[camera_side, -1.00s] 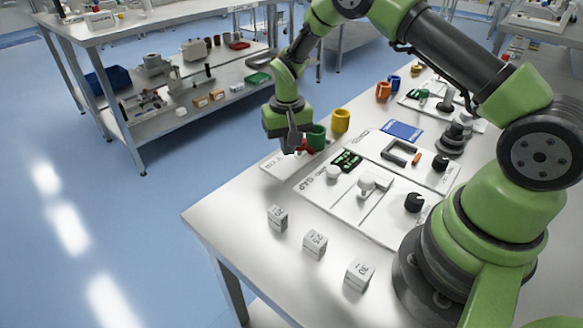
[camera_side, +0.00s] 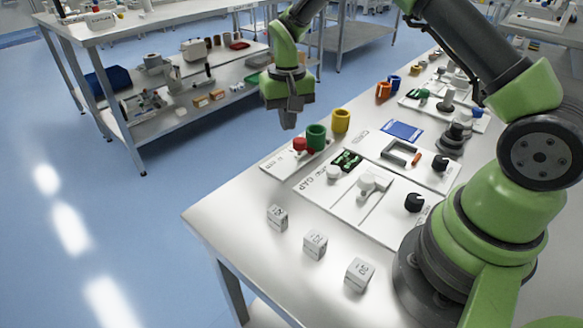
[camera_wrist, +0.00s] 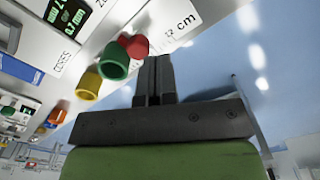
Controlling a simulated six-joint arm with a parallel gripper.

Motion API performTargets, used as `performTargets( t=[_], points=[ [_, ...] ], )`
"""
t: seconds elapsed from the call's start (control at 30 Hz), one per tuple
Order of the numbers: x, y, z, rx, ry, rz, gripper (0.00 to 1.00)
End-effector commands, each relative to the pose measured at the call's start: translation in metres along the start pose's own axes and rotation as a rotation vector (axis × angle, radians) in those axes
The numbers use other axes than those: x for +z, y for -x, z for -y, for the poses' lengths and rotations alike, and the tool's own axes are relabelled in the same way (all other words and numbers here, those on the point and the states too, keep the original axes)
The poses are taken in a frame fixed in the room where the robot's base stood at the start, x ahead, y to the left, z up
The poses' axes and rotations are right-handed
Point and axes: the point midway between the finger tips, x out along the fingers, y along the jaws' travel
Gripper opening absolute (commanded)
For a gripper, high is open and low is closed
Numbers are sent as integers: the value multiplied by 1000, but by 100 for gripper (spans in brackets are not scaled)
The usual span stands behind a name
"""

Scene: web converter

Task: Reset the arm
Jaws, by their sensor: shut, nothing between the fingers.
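My gripper (camera_side: 288,119) hangs fingers down in the air, above and left of the table's far edge in the side view. Its fingers are together with nothing between them; they also show shut in the wrist view (camera_wrist: 153,62). Just right of it and lower, a red knob (camera_side: 299,144) sits on a white plate (camera_side: 280,163) on the table. A green cup (camera_side: 316,137) and a yellow cup (camera_side: 341,121) stand beside the knob. The wrist view shows the red knob (camera_wrist: 134,46), green cup (camera_wrist: 114,62) and yellow cup (camera_wrist: 89,84) left of the fingers. My gripper touches none of them.
A white panel marked GAP (camera_side: 345,205) with knobs and a slider lies mid-table. Three white cubes stand near the front edge, one of them at the left (camera_side: 278,217). A blue card (camera_side: 402,131) and an orange cup (camera_side: 383,91) lie farther back. A shelved bench (camera_side: 190,95) stands behind.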

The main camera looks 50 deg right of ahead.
Motion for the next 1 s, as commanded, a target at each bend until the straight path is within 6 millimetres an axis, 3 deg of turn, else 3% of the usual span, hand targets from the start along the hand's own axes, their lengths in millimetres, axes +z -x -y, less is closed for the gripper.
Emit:
performTargets(
  t=[0.17,0.27,0.37,0.5,0.7,0.83,1.0],
  points=[
    [0,3,0,-3,1,-5,0],
    [4,21,2,-19,6,-26,0],
    [14,56,4,-52,15,-67,0],
    [43,112,2,-113,37,-141,0],
    [99,174,-8,-204,71,-247,0],
    [140,199,-20,-264,96,-316,0],
    [192,213,-37,-342,127,-403,0]
  ],
)
